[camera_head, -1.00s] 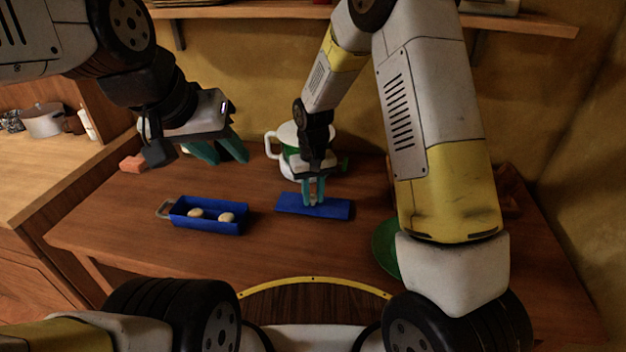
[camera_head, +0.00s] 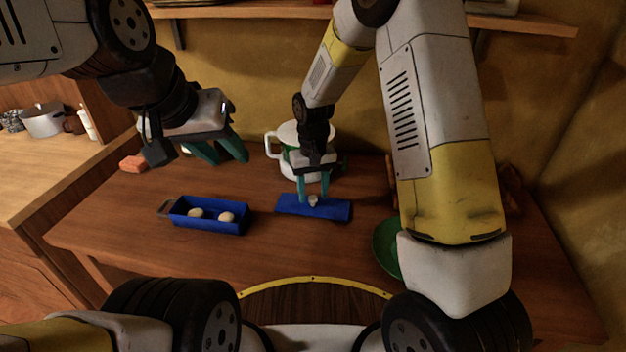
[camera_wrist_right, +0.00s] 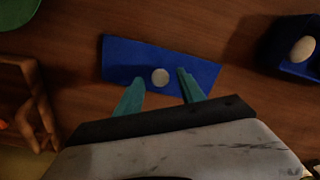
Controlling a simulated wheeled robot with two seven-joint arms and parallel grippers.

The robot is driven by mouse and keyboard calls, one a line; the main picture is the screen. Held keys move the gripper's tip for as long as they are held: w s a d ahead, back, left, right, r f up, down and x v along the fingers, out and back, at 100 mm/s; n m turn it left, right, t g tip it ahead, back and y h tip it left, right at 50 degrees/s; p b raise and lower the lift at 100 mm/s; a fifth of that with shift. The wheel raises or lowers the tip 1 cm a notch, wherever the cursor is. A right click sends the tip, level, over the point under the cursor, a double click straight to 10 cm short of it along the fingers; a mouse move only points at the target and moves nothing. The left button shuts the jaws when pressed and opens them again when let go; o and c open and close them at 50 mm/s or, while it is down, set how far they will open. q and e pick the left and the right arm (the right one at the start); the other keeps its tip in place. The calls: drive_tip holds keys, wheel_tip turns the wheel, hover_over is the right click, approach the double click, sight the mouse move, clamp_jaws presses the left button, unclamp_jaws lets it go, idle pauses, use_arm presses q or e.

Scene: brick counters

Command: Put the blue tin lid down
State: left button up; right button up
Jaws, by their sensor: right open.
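The blue tin lid (camera_head: 334,210) lies flat on the wooden table, with a pale round knob (camera_head: 313,200) on top. In the right wrist view the lid (camera_wrist_right: 205,72) and its knob (camera_wrist_right: 160,77) lie between and beyond the fingertips. My right gripper (camera_head: 312,199) is open, its fingers on either side of the knob and apart from it; it also shows in the right wrist view (camera_wrist_right: 160,78). The blue tin (camera_head: 215,226) stands open left of the lid, holding two pale egg-like things. My left gripper (camera_head: 222,153) hangs above the table at the left, fingers apart and empty.
A white and green mug-like vessel (camera_head: 284,150) stands behind my right gripper. A green plate (camera_head: 384,250) lies to the right, partly hidden by my arm. An orange block (camera_head: 133,162) lies at the far left. The table in front of the lid is clear.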

sight(313, 198)
wheel_tip(313, 198, up, 10)
drive_tip(key=s+d+r+m+t+y, duration=0.1)
drive_tip(key=s+d+r, duration=0.4)
drive_tip(key=r, duration=0.2)
drive_tip(key=s+d+r+m+t+y, duration=0.1)
drive_tip(key=s+d+r+t, duration=0.1)
drive_tip(key=s+d+r, duration=0.3)
drive_tip(key=s+d+r+t, duration=0.1)
drive_tip(key=s+d+r, duration=0.1)
drive_tip(key=s, duration=0.3)
drive_tip(key=s+d+r+t, duration=0.2)
drive_tip(key=s, duration=0.4)
drive_tip(key=shift+m, duration=0.4)
